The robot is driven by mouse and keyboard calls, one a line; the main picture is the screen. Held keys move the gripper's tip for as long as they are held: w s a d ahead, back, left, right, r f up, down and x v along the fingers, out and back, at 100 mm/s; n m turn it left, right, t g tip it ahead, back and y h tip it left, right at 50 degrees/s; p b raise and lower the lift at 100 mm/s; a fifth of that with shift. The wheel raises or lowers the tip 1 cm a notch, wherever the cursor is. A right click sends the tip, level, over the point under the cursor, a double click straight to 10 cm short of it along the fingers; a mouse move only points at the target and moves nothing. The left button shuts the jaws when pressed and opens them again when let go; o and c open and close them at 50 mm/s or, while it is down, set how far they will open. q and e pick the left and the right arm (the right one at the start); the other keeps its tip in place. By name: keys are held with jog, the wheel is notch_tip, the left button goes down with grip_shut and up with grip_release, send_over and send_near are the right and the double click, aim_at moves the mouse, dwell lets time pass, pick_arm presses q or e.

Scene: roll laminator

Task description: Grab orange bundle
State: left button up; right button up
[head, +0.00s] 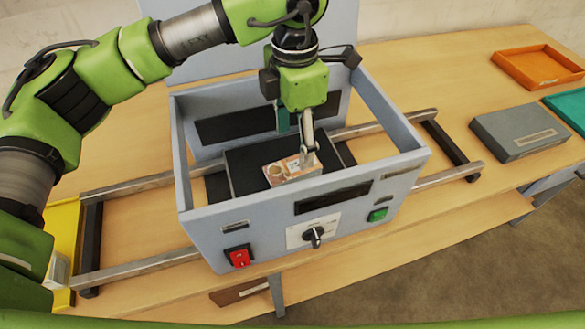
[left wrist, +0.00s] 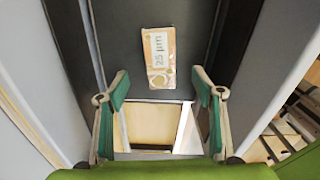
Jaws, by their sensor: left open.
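The orange bundle (head: 283,172), a small block with an orange-and-cream pattern, lies on the black bed (head: 238,166) inside the laminator's grey-blue frame (head: 205,225). My left gripper (head: 295,135) points down into the frame, at the bundle's right end in the head view. Its green-padded fingers are spread open with nothing between them. In the left wrist view the bundle lies beyond the fingertips (left wrist: 160,82), roughly in line with the gap. My right gripper does not show.
The laminator's walls surround the bed, and its lid (head: 185,55) stands up behind. Metal rails (head: 140,262) run out on both sides. A grey box (head: 518,131), an orange tray (head: 545,84) and a teal tray (head: 562,100) sit at right, a yellow tray (head: 62,225) at left.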

aim_at(292, 167)
pick_arm(q)
notch_tip(292, 167, down, 4)
jog(key=shift+s+r+p, duration=0.1)
jog(key=shift+r+p, duration=0.1)
jog(key=shift+p, duration=0.15)
jog(key=f+p, duration=0.1)
jog(key=f, duration=0.1)
jog(key=f+p, duration=0.2)
jog(key=shift+s+a+f, duration=0.1)
jog(key=shift+a+f, duration=0.1)
jog(key=shift+f, duration=0.7)
jog(key=shift+r, duration=0.1)
jog(key=c, duration=1.4)
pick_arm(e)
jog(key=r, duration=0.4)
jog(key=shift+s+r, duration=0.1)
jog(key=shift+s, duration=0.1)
